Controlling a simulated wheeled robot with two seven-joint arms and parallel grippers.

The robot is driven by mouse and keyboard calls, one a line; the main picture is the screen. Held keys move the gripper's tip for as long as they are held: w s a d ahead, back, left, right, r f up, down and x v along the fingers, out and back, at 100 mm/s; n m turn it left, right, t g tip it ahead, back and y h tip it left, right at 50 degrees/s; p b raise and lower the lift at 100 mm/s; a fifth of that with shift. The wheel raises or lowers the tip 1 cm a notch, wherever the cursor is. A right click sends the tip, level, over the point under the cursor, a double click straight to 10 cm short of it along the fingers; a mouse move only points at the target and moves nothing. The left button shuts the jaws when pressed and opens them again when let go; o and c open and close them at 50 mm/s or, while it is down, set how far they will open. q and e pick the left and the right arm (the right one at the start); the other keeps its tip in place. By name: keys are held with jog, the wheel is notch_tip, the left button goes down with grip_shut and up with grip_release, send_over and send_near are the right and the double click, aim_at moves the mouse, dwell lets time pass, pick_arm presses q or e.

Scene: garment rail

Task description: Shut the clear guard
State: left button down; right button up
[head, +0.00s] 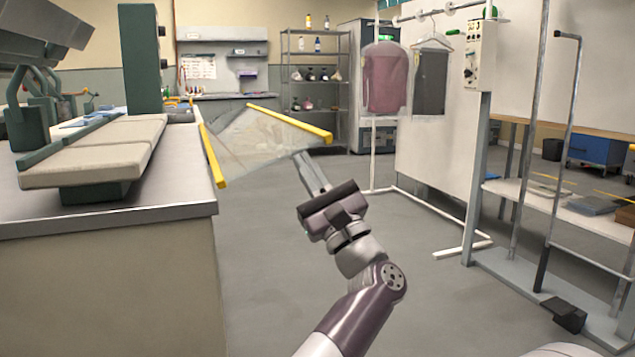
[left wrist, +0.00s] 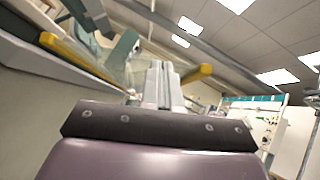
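The clear guard (head: 255,140) is a see-through panel with yellow bars along two edges. One yellow bar (head: 212,155) runs along the counter's side, and the other yellow bar (head: 290,124) is at the panel's free edge. The guard stands swung out from the counter over the aisle. My left gripper (head: 304,160) is just below and beside the free bar's right end, its fingers together and empty. In the left wrist view the fingers (left wrist: 162,82) overlap the line of the free bar (left wrist: 197,73); I cannot tell whether they touch. My right gripper is not in view.
The counter (head: 110,222) with a padded press (head: 95,152) is at left. A garment rail (head: 375,120) with hanging clothes and a control box (head: 480,55) stand at right. Shelving (head: 315,95) is at the back. The grey floor (head: 270,260) between is clear.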

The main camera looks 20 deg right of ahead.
pick_arm(q)
jog(key=shift+a+r, duration=0.35)
jog(key=shift+r, duration=0.3)
jog(key=a+r+n+g+y+b, duration=0.1)
jog(key=a+r+n+y, duration=0.1)
jog(key=a+r, duration=0.7)
jog(key=shift+s+a+n+g, duration=0.15)
jog(key=shift+a+n+g, duration=0.2)
jog(key=shift+a, duration=1.15)
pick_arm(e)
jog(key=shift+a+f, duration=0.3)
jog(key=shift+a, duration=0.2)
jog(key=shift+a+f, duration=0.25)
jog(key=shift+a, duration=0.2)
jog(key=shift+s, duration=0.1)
